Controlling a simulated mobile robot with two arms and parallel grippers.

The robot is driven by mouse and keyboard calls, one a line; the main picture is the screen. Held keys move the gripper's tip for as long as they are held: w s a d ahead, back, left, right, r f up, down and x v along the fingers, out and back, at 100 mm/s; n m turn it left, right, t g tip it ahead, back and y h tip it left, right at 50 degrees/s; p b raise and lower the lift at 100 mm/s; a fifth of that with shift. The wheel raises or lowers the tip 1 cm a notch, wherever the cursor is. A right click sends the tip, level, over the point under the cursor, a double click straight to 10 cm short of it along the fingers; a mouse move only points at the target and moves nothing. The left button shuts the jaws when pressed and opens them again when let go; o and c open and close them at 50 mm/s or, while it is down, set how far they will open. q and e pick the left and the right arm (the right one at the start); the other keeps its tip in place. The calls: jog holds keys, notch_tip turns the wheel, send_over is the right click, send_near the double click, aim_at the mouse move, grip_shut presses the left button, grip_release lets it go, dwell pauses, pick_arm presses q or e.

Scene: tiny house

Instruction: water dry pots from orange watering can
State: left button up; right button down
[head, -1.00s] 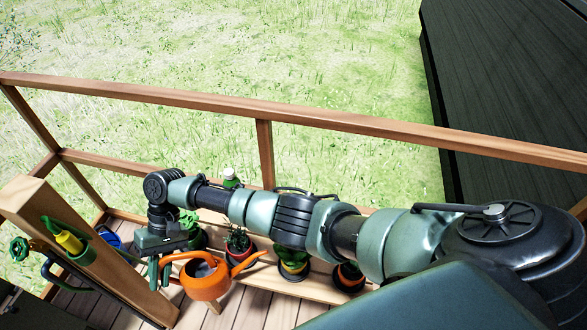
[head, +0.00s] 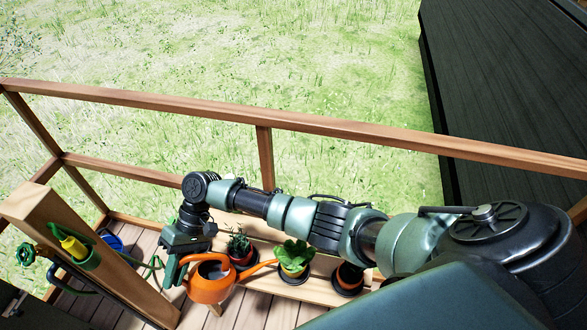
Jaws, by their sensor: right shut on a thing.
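The orange watering can (head: 209,288) hangs from my right gripper (head: 176,271), which is shut on its handle side. Its spout points right, with the tip near the leafy pot. On the plank shelf (head: 258,284) stand a pot with a thin dark-green plant (head: 240,247), a pot with a broad-leaved green plant (head: 296,257), and a pot at right (head: 349,277) with dark soil and its top partly behind my arm. No water shows coming from the spout. My right arm hides part of the shelf. My left gripper is not in view.
A wooden railing (head: 330,125) runs behind the shelf, with grass beyond. At left a wooden post (head: 95,250) carries a yellow-topped item (head: 72,244) in a green holder. A blue object (head: 112,242) and green hose (head: 153,266) lie behind it. A dark wall (head: 510,90) stands at right.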

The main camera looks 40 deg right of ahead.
jog(key=shift+s+d+r, duration=0.15)
jog(key=shift+d+r, duration=0.1)
jog(key=shift+d, duration=0.1)
jog(key=shift+y, duration=0.6)
jog(key=shift+s+d+r+p, duration=0.1)
jog(key=shift+d+r+p, duration=0.15)
jog(key=shift+r+p, duration=0.3)
jog(key=shift+s+d+r+p, duration=0.1)
jog(key=shift+d+r+p, duration=0.2)
jog(key=shift+r, duration=0.4)
jog(key=shift+s+d+r+p, duration=0.1)
jog(key=shift+d+r+p, duration=0.05)
jog(key=shift+r+p, duration=0.45)
jog(key=shift+d+r+p, duration=0.2)
jog(key=shift+r+p, duration=0.1)
jog(key=shift+r, duration=0.3)
jog(key=w+a+f+m+h+b, duration=0.1)
jog(key=w+a+f+h+b, duration=0.1)
jog(key=a+f+h+b, duration=0.2)
notch_tip(320, 180, down, 4)
jog(key=a+b, duration=0.2)
jog(key=b, duration=0.1)
jog(key=shift+w+a+g, duration=0.3)
jog(key=shift+a, duration=0.05)
jog(key=shift+w+r, duration=0.1)
